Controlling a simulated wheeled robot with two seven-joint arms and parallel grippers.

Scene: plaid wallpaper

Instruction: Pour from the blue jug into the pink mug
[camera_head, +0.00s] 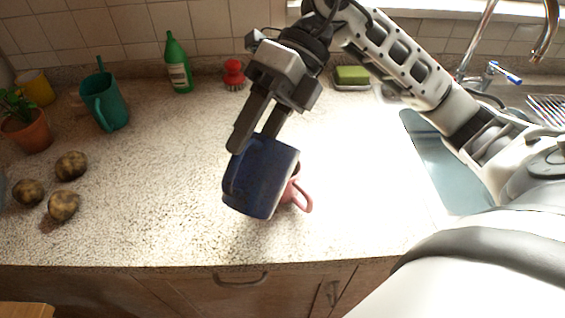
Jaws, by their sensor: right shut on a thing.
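The blue jug (262,178) is held above the counter in the middle of the view, tilted a little. My right gripper (257,138) is shut on the jug at its upper part, with one finger outside and the other behind the rim. The pink mug (297,190) shows just right of the jug, partly hidden behind it, with its handle towards the lower right. I cannot see the mug's opening or what the jug holds. My left gripper is not in view.
On the left are a teal jug (106,103), a potted plant (28,130), a yellow mug (37,88) and several round brown potatoes (64,204). A green bottle (178,66), red brush (233,74) and sponge (352,75) stand at the back.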

